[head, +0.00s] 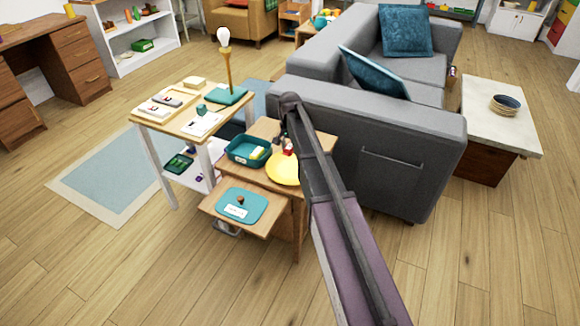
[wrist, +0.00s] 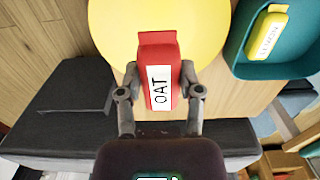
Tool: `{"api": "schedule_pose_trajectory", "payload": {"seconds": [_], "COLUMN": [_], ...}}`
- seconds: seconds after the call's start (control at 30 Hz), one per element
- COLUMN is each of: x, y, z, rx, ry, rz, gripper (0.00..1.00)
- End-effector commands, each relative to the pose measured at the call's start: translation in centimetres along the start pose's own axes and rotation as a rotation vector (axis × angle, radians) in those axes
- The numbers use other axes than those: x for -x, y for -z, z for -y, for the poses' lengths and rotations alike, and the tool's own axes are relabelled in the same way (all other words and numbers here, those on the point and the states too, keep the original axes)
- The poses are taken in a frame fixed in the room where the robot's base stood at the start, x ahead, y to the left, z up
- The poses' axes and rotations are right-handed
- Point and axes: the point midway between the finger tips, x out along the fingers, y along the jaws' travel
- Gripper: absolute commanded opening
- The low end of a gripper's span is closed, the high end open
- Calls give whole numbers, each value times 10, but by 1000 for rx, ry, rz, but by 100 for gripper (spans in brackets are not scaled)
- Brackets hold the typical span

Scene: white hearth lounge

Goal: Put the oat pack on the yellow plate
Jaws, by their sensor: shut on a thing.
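The oat pack (wrist: 157,58) is red with a white label reading OAT. My gripper (wrist: 160,80) is shut on it, one finger on each side. The yellow plate (wrist: 200,28) lies behind the pack in the wrist view, and the pack overlaps its near edge. I cannot tell whether the pack touches the plate. In the head view the plate (head: 283,170) sits on the small wooden cabinet, with the red pack (head: 288,147) by its far edge. My arm partly hides my gripper and the plate's right side there.
A teal bin (head: 247,152) holding a yellow lemon pack (wrist: 266,36) stands left of the plate in the head view. The grey sofa (head: 400,150) stands close behind and right.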

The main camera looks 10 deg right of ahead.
Motion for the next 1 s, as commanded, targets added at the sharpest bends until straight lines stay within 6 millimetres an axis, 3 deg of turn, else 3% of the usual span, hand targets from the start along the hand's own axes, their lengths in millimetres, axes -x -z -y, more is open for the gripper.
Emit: {"api": "schedule_pose_trajectory", "payload": {"seconds": [0.27,0.43,0.57,0.8,1.0], "x": [0,-5,-14,-34,-45], "y": [3,-10,-34,-96,-133], "z": [-6,-12,-21,-45,-60], "rx": [-8,-8,-8,-7,-8], "ry": [0,0,0,0,0], "rz": [0,0,0,0,0], "gripper": [0,0,0,0,0]}}
